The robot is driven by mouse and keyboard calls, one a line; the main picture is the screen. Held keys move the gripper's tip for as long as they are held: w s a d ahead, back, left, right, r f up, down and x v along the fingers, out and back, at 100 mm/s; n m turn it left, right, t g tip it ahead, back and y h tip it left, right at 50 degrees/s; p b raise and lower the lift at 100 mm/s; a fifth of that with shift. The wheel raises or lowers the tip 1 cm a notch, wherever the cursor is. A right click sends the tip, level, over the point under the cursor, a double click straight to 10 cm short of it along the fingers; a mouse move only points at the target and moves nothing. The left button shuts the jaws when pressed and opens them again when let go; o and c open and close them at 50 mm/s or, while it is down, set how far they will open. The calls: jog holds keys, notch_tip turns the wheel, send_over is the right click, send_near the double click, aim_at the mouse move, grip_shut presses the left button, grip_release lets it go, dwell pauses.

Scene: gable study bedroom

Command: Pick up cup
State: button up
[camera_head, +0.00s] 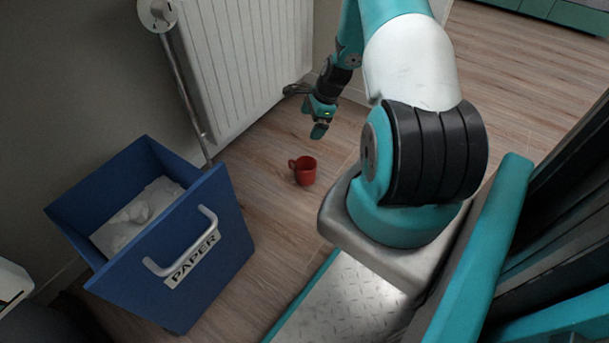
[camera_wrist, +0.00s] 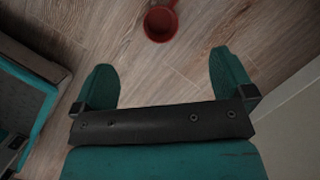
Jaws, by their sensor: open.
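A red cup (camera_head: 305,171) stands upright on the wooden floor between the blue paper bin and my base. Its handle points to the left in the head view. In the wrist view the cup (camera_wrist: 160,24) shows from above at the top edge, its handle cut off by the frame. My gripper (camera_head: 319,120) is above the floor, just beyond the cup in the head view. In the wrist view my gripper (camera_wrist: 160,75) is open, with its two teal fingers wide apart and nothing between them. The cup lies past the fingertips, apart from them.
A blue bin (camera_head: 235,215) labelled PAPER, with crumpled paper inside, stands left of the cup. A white radiator (camera_head: 250,60) is on the wall behind, with a pipe (camera_head: 185,85) running down beside it. Floor around the cup is clear.

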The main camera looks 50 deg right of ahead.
jog(key=s+d+f+m, duration=0.3)
jog(key=f+m, duration=0.1)
jog(key=f, duration=0.3)
jog(key=b, duration=0.7)
send_near(305, 165)
jog(key=s+a, duration=0.1)
jog(key=a, duration=0.2)
jog(key=shift+t, duration=0.4)
jog(key=b+x, duration=0.2)
jog(key=x, duration=0.1)
jog(key=b+x, duration=0.3)
jog(key=shift+s+a+f, duration=0.15)
jog(key=shift+s+a, duration=0.05)
jog(key=shift+a, duration=0.05)
